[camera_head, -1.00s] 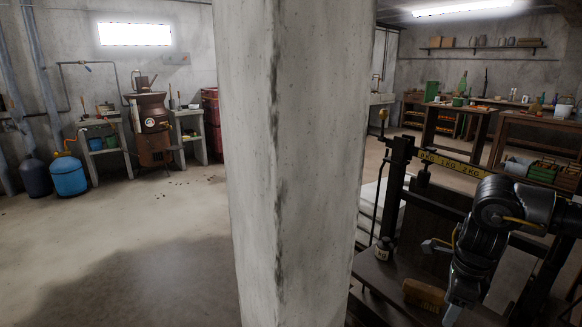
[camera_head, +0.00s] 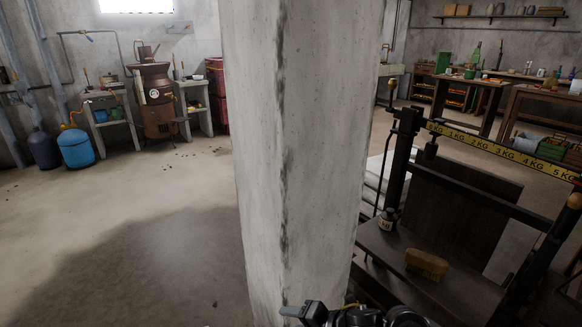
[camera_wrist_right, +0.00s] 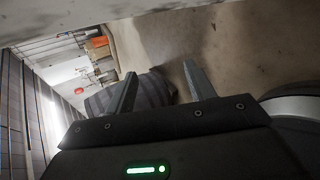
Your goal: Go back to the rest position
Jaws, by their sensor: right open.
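My right gripper (camera_wrist_right: 158,82) is open and empty in the right wrist view, its two fingers apart. In the head view, part of my right arm and gripper (camera_head: 312,314) shows at the bottom edge, in front of the concrete pillar's foot and left of the scale. The beam scale (camera_head: 490,147), with a yellow band marked in KG, stands on the right. A small dark weight with a light label (camera_head: 387,220) and a brown block (camera_head: 427,264) sit on its dark platform. My left gripper is not in view.
A concrete pillar (camera_head: 300,150) fills the middle, close to my right arm. The floor on the left (camera_head: 110,220) is clear. A copper boiler (camera_head: 156,100), a blue gas bottle (camera_head: 76,148) and workbenches (camera_head: 545,100) stand far back.

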